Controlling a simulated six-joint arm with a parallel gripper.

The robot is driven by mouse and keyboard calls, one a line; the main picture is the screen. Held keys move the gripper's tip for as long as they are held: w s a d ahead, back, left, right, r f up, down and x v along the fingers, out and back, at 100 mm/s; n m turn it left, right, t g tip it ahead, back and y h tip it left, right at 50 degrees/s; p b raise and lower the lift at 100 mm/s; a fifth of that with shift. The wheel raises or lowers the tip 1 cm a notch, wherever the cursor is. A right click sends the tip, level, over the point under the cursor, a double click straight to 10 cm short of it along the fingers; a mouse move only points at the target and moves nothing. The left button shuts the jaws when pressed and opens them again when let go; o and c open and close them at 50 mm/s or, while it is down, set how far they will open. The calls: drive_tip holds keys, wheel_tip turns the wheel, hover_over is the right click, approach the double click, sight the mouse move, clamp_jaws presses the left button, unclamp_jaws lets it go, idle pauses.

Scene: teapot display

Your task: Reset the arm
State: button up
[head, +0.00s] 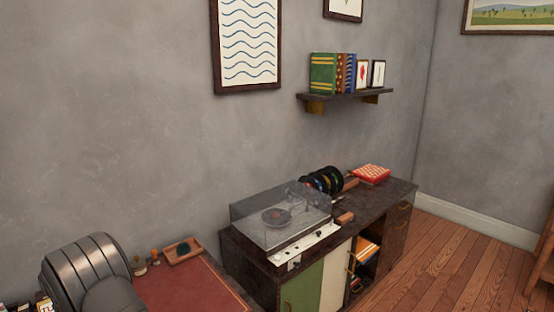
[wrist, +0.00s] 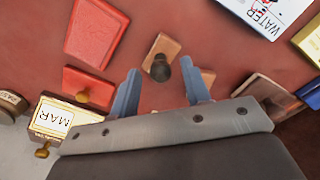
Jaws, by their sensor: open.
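In the wrist view my gripper (wrist: 159,72) is open over a red desk surface (wrist: 225,75). Its two blue-grey fingers stand wide apart with nothing gripped. A small wooden block with a dark round knob (wrist: 161,68) shows between and just beyond the fingertips. I cannot tell how high the fingers are above it. My gripper does not show in the head view.
Around the gripper lie a red pad (wrist: 95,32), a red block with a brass knob (wrist: 88,88), a calendar block (wrist: 62,120) and a white "WATER" card (wrist: 262,14). In the head view a record player (head: 283,215) stands on a dark cabinet (head: 385,195).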

drive_tip(key=shift+f, duration=0.55)
wheel_tip(320, 180, up, 11)
wheel_tip(320, 180, down, 12)
drive_tip(key=shift+f, duration=0.1)
drive_tip(key=r, duration=0.5)
drive_tip(key=shift+w+d+r, duration=0.15)
drive_tip(key=shift+w+d, duration=0.05)
drive_tip(key=shift+d, duration=0.1)
drive_tip(key=w+d+r, duration=0.5)
drive_tip(key=d+r, duration=0.2)
drive_tip(key=d, duration=0.3)
drive_tip(key=w+d+f+m, duration=0.4)
drive_tip(key=w+d, duration=0.4)
drive_tip(key=d, duration=0.3)
drive_tip(key=w+d+f+m, duration=0.1)
drive_tip(key=d+m, duration=0.3)
drive_tip(key=d, duration=0.8)
drive_tip(key=w+d+f+m, duration=0.1)
drive_tip(key=d+f+m, duration=0.2)
drive_tip(key=d, duration=1)
drive_tip(key=w+d+f+m, duration=0.1)
drive_tip(key=d+f+m, duration=0.3)
drive_tip(key=d, duration=0.8)
drive_tip(key=shift+d+m, duration=0.25)
drive_tip(key=shift+m, duration=0.05)
